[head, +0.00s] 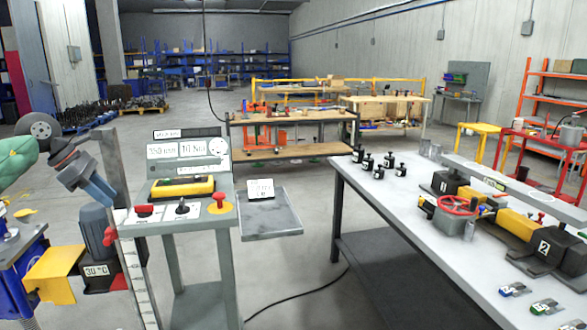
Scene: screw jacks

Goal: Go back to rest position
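My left gripper (92,186) is at the left edge, blue-grey and dark, behind a green arm part. It points down and right, just left of a grey upright post (131,215) with a scale. I cannot tell whether it touches the post or whether its fingers are apart. No object shows clearly in it. My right gripper is not in view.
A control stand (200,190) with displays, red and yellow buttons is right of the post. A grey motor (97,228) sits below the gripper. A long workbench (400,210) with screw jacks and a red handwheel (457,205) fills the right.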

